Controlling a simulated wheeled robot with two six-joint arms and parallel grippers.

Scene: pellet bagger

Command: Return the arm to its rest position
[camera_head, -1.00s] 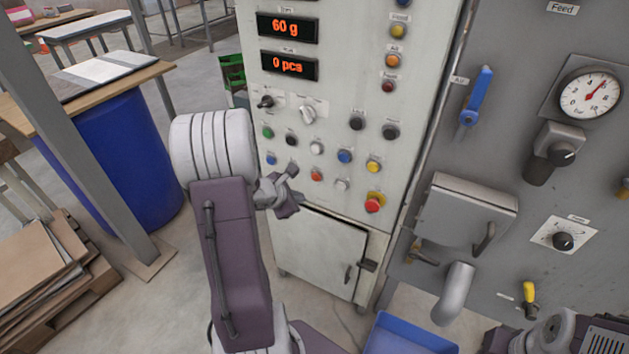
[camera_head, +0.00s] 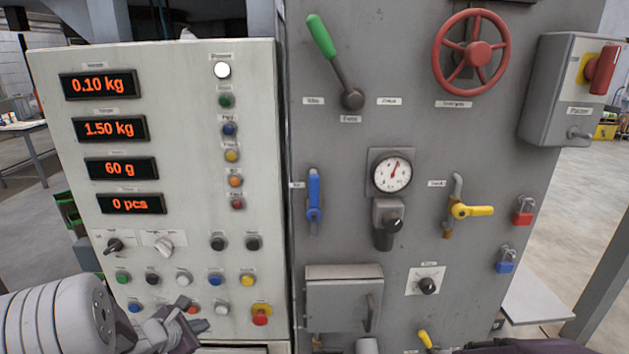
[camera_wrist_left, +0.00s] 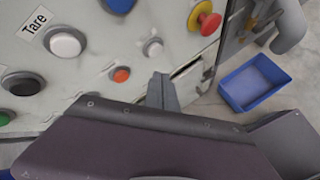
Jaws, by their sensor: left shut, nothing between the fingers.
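My left gripper (camera_head: 182,318) is at the lower left of the head view, in front of the lower button rows of the pale control panel (camera_head: 180,60). It is shut with nothing in it. In the left wrist view its closed fingers (camera_wrist_left: 162,92) point toward the panel's lower edge, below a small orange-red button (camera_wrist_left: 121,75). Whether the fingers touch the panel cannot be told. My left arm's dark link covers the lower part of the wrist view. My right gripper is not in view.
The grey machine face (camera_head: 420,110) carries a green-handled lever (camera_head: 322,40), a red handwheel (camera_head: 471,50), a gauge (camera_head: 391,173) and a yellow-handled valve (camera_head: 470,210). A red stop button (camera_head: 261,315) is near my left gripper. A blue bin (camera_wrist_left: 254,82) stands on the floor.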

